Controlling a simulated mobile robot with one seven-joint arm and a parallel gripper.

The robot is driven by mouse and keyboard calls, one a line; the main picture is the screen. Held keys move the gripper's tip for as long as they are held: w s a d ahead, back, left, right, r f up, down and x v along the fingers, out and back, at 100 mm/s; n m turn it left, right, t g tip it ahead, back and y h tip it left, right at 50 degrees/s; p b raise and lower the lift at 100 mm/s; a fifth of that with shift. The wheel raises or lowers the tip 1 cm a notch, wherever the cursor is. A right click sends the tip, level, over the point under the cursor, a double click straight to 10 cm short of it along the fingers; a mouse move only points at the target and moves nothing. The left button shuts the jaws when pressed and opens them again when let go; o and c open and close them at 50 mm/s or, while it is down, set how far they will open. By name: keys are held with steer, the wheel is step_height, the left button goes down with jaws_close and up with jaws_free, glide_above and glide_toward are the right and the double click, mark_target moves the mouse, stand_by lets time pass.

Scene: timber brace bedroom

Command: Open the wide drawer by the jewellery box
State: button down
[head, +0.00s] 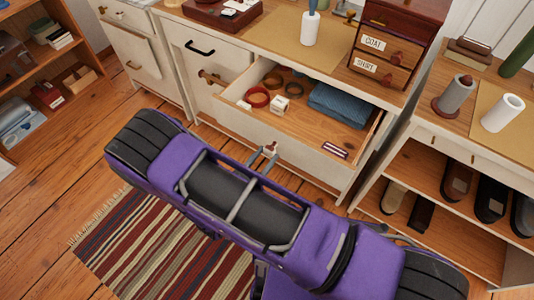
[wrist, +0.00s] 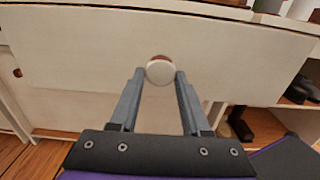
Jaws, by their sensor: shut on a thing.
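The wide drawer (head: 255,118) is pulled well out of the white dresser, and its inside shows in the head view. Its pale front (wrist: 80,45) fills much of the wrist view. My gripper (head: 265,157) is shut on the drawer's round white knob (wrist: 160,70), with a finger on either side of it. The drawer holds red and brown rings, a small white box, a folded blue cloth (head: 338,104) and a small dark red item. A dark red-brown box (head: 222,14) and a small chest with drawers labelled COAT and SHIRT (head: 385,48) stand on top; I cannot tell which is the jewellery box.
Left of the drawer are a dark handle (head: 200,49) and a wooden knob on other fronts. A shoe rack (head: 438,165) stands close on the right. A bookshelf (head: 88,88) is at the far left. A striped rug (head: 155,245) lies below my arm.

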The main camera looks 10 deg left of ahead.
steer(key=shift+c, duration=1.8)
jaws_free()
steer(key=v, duration=1.7)
steer(key=shift+s, duration=0.15)
